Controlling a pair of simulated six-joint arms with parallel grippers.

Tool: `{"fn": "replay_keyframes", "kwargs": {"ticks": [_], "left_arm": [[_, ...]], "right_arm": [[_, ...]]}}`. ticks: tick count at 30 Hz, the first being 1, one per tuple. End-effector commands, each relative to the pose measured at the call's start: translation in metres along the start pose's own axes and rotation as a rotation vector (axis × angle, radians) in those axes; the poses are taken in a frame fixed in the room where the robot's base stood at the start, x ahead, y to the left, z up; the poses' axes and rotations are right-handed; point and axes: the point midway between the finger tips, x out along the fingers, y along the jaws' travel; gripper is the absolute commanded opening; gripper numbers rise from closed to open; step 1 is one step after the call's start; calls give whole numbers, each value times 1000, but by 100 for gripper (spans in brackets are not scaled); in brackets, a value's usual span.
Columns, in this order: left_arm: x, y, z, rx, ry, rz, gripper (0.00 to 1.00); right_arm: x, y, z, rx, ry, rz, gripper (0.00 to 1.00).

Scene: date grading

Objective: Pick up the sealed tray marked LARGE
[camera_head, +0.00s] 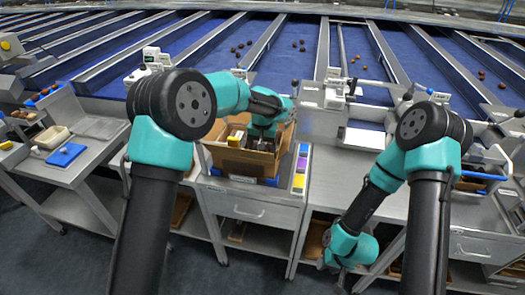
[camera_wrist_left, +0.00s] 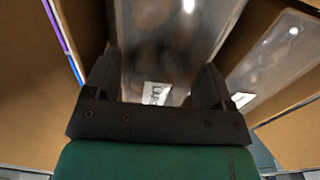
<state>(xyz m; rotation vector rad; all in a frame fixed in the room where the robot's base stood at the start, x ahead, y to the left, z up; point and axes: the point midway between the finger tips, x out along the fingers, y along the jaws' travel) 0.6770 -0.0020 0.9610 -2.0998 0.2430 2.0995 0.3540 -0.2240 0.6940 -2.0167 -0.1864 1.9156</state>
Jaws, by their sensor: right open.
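My left gripper (camera_wrist_left: 154,78) reaches down into an open cardboard box (camera_head: 238,163) in the middle of the head view. In the left wrist view its two fingers stand wide apart, either side of a clear-topped tray (camera_wrist_left: 150,40) with brown contents. I cannot tell whether they press on it. A white label (camera_wrist_left: 156,93) on that tray is only partly visible, and I cannot read its size word. A second clear-topped tray (camera_wrist_left: 285,50) lies to the right with its own label (camera_wrist_left: 242,98). My right gripper (camera_head: 334,264) hangs low at the front right, open and away from the box.
The box stands on a metal cart with a coloured strip (camera_head: 300,170) on its right. A left side table holds a blue board (camera_head: 66,154) and a pale tub (camera_head: 51,137). Blue sorting lanes (camera_head: 290,50) with scattered dates run behind. Floor shows at the lower left.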

Motion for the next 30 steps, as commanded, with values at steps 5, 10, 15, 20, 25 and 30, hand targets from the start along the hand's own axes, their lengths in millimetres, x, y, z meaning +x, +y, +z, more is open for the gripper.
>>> {"fn": "replay_keyframes", "kwargs": {"ticks": [5,10,15,20,25,30], "left_arm": [[0,0,0,0,0,0,60],[0,0,0,0,1,0,49],[-1,0,0,0,1,0,49],[-7,0,0,0,1,0,49],[-28,0,-1,-1,4,0,49],[-64,0,-1,0,5,1,49]], "right_arm": [[0,0,0,0,0,0,43],[0,0,0,0,0,0,43],[0,0,0,0,0,0,43],[0,0,0,0,0,0,43],[0,0,0,0,0,0,43],[0,0,0,0,0,0,43]]}}
